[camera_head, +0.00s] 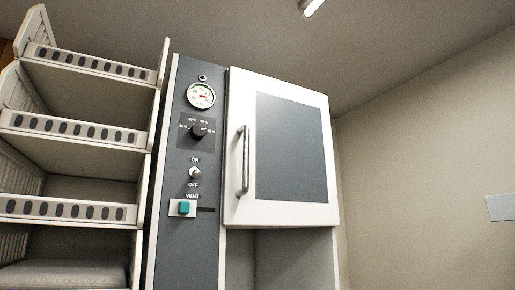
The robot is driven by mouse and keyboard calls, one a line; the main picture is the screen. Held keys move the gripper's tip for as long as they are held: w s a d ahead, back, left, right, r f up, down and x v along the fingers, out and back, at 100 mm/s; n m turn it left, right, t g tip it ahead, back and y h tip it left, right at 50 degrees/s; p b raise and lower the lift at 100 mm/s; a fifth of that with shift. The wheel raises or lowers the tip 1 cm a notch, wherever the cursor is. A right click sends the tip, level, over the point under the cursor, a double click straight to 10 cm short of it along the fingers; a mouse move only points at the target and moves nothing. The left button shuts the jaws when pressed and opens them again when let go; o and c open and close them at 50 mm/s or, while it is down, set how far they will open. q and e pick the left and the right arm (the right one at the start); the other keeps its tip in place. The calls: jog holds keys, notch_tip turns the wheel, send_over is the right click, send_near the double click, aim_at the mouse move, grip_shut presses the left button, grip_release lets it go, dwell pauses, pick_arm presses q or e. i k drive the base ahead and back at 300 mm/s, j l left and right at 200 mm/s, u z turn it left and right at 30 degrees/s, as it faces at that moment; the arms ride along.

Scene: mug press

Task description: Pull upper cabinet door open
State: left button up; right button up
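The upper cabinet door (326,150) is white with a dark grey panel (290,148) in its middle. It looks shut or nearly shut against the cabinet; I cannot tell if there is a small gap. A vertical metal bar handle (243,161) is on the door's left side. Neither of my grippers is in view.
Left of the door is a grey control panel (185,245) with a gauge (201,95), a black knob (198,130), an on/off switch (195,172) and a teal vent button (184,208). A white shelf rack (75,127) stands further left. The space right of the cabinet looks clear.

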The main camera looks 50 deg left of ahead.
aim_at(279, 165)
jog(key=u, duration=1.4)
